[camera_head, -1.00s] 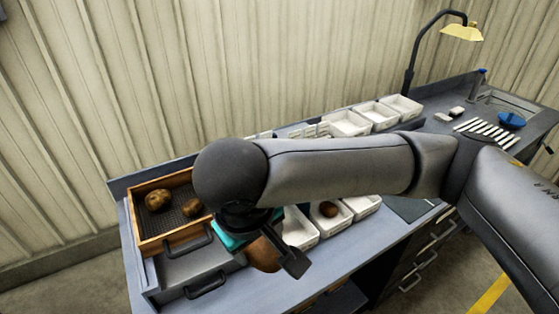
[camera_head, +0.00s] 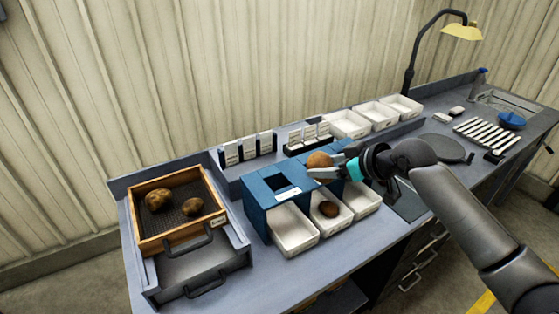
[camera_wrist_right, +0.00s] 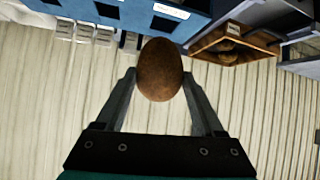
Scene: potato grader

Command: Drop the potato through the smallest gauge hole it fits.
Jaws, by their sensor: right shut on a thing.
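My right gripper (camera_head: 330,170) is shut on a brown potato (camera_head: 319,160). It holds the potato above the blue gauge box (camera_head: 258,196), near the middle of its top. In the right wrist view the potato (camera_wrist_right: 160,69) sits between the two fingertips. One square hole (camera_head: 282,182) shows at the left of the box top; the gripper and potato hide other parts of the top. White bins stand under the box front: an empty left one (camera_head: 294,232), a middle one (camera_head: 340,222) with a potato (camera_head: 328,209) in it, and a right one (camera_head: 368,198). My left gripper is not in view.
A wooden crate (camera_head: 140,228) with two potatoes stands at the left. White cards (camera_head: 248,148) stand behind the box. More white bins (camera_head: 347,124) sit at the back, and a lamp (camera_head: 462,32) stands at the right.

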